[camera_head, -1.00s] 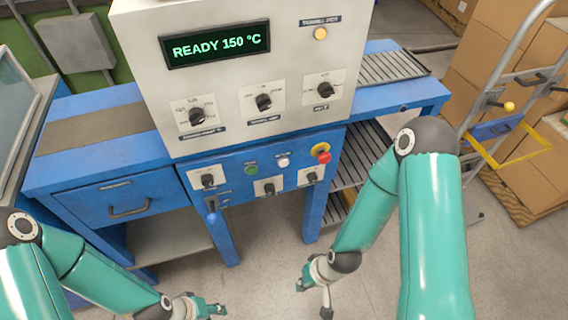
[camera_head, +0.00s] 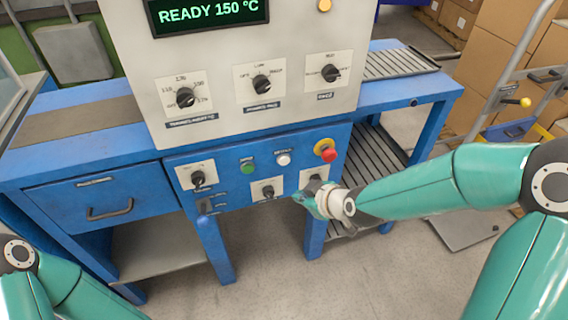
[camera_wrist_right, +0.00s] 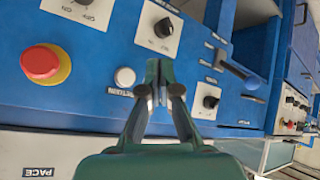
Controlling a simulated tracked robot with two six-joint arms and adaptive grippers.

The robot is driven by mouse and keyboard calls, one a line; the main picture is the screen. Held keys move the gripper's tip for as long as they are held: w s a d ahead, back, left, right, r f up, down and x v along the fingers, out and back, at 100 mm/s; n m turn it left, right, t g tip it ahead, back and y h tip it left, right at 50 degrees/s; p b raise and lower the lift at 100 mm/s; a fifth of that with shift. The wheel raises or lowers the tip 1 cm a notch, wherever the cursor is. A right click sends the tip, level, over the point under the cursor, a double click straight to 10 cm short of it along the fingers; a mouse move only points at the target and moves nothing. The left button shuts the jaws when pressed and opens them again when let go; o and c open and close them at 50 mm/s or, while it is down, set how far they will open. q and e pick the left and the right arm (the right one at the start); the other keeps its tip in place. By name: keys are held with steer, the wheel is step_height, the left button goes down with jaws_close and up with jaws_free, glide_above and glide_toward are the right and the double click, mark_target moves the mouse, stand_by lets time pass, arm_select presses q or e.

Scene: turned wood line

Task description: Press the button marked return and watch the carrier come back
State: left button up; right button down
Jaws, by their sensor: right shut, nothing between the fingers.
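The white button (camera_head: 283,159) sits on the blue front panel between the green button (camera_head: 248,168) and the red mushroom button (camera_head: 328,155). In the right wrist view the white button (camera_wrist_right: 125,77) is just left of my fingertips, with a small, upside-down label beside it that seems to read return. My right gripper (camera_head: 307,196) is in front of the panel, low and right of the white button. In the wrist view its fingers (camera_wrist_right: 160,85) are closed together, empty, and appear apart from the button. My left gripper is out of view. I cannot make out a carrier.
The red mushroom button (camera_wrist_right: 40,63) and several black knobs, one at the lower panel (camera_head: 268,190), surround the white button. A lever (camera_head: 205,207) sticks out at lower left. The display (camera_head: 208,14) reads READY 150 °C. A hand truck (camera_head: 500,110) stands at right.

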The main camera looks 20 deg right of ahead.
mark_target(284, 161)
steer(key=shift+w, duration=0.1)
steer(key=w+p, duration=0.1)
steer(key=w, duration=0.7)
steer(key=shift+w, duration=0.3)
steer(key=shift+w+a, duration=0.15)
stand_by(1.2)
steer(key=shift+w, duration=0.25)
